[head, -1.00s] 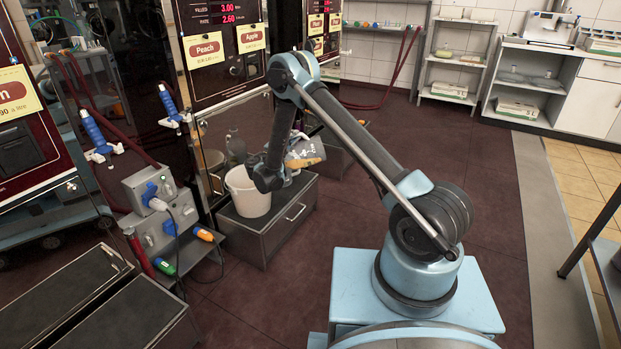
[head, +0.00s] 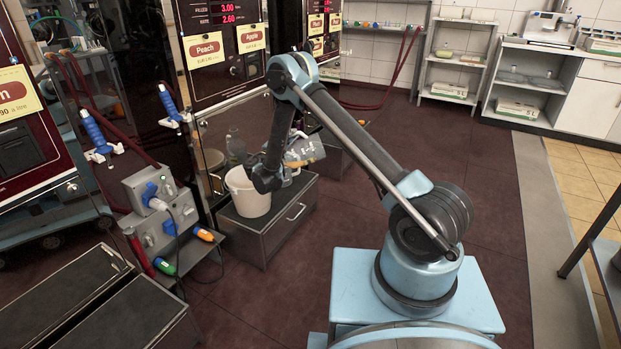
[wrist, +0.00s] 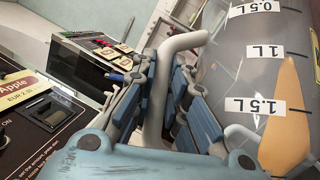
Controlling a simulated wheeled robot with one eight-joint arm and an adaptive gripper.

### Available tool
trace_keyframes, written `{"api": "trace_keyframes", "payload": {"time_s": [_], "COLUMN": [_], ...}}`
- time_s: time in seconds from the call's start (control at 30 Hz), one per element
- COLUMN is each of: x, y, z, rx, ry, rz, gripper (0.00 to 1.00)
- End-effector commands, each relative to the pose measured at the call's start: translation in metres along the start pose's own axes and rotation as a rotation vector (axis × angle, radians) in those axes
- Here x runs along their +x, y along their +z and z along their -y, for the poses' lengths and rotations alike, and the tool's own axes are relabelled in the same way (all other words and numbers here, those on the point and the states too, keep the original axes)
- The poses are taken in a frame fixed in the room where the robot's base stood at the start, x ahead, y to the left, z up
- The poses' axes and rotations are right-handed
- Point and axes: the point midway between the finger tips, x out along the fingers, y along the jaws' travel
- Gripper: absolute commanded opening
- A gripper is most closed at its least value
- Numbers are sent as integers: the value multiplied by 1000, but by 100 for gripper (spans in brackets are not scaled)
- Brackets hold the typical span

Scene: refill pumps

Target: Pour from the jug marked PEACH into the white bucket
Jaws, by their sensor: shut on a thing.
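My gripper (wrist: 163,75) is shut on the grey handle of a clear jug (wrist: 250,65) in the wrist view. The jug has 0.5 L, 1 L and 1.5 L marks and some orange liquid (wrist: 285,140) inside. In the head view the jug (head: 308,149) is held up and tilted behind my arm, above the low cabinet and right of the white bucket (head: 248,197). The bucket stands upright on the cabinet, its rim partly covered by my arm. The jug's name mark is not readable, and no stream shows.
The grey cabinet (head: 265,235) carries the bucket. A clear bottle (head: 235,147) stands behind it. Dispensers with Peach (head: 207,48) and Apple (head: 250,38) signs rise behind. A grey box with cables (head: 160,210) is at left. The floor to the right is open.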

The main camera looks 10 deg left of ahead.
Motion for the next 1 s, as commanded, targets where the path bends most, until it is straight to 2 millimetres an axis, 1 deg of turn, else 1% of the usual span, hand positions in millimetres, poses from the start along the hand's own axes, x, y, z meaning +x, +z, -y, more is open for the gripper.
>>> {"api": "trace_keyframes", "payload": {"time_s": [0.17,0.5,0.57,0.9,1.0], "x": [-3,-1,1,17,19], "y": [-2,-1,1,16,19], "z": [-4,-2,2,38,45], "rx": [-19,-12,6,155,182], "ry": [19,11,-6,-156,-183], "rz": [0,0,0,-1,-1], "gripper": [0,0,0,0,0]}}
